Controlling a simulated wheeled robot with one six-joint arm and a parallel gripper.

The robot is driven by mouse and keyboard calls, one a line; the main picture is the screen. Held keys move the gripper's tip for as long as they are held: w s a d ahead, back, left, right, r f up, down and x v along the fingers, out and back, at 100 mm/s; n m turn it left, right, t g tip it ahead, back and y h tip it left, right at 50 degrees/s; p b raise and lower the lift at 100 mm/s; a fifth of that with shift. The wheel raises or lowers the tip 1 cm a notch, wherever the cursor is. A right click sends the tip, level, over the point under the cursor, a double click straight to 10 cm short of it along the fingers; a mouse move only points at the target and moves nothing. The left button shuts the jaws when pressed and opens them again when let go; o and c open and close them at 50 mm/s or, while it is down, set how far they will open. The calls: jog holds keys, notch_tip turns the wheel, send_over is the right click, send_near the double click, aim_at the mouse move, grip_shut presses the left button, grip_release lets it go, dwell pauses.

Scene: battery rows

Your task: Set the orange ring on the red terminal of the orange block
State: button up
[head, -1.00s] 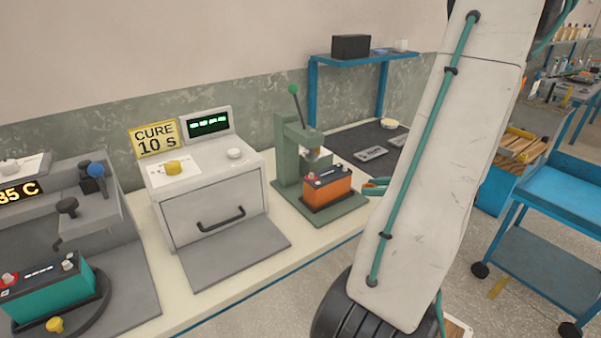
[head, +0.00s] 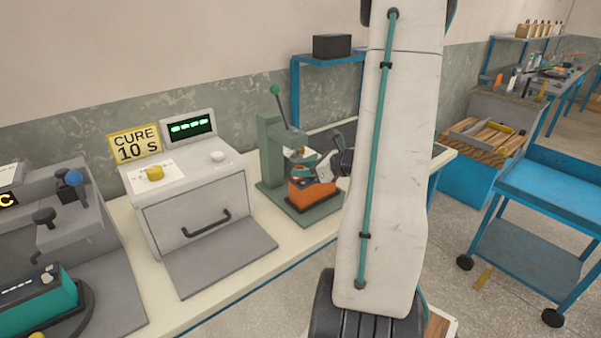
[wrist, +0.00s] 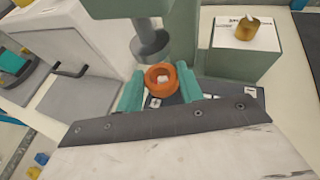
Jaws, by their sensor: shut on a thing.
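The orange ring (wrist: 160,91) is held between the two teal fingers of my gripper (wrist: 160,75) in the wrist view. A small pale post top shows through its hole; I cannot tell whether the ring is around the post or just above it. The orange block (head: 311,194) sits on the base of the green press in the head view, and its dark top (wrist: 193,88) shows beside the ring in the wrist view. My gripper (head: 313,172) is low over the block's top in the head view. The red terminal is not clearly visible, hidden by ring and gripper.
The green press (head: 270,150) stands behind the block, its ram (wrist: 150,45) close to the ring. A cure oven (head: 190,205) stands to the left, with a teal block (head: 40,303) further left. A blue cart (head: 550,190) is on the right.

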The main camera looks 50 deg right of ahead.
jog(key=shift+w+a+f, duration=0.15)
jog(key=shift+w+f, duration=0.5)
jog(key=shift+f, duration=0.1)
jog(key=shift+f, duration=0.1)
jog(key=o, duration=0.9)
jog(key=shift+o, duration=0.2)
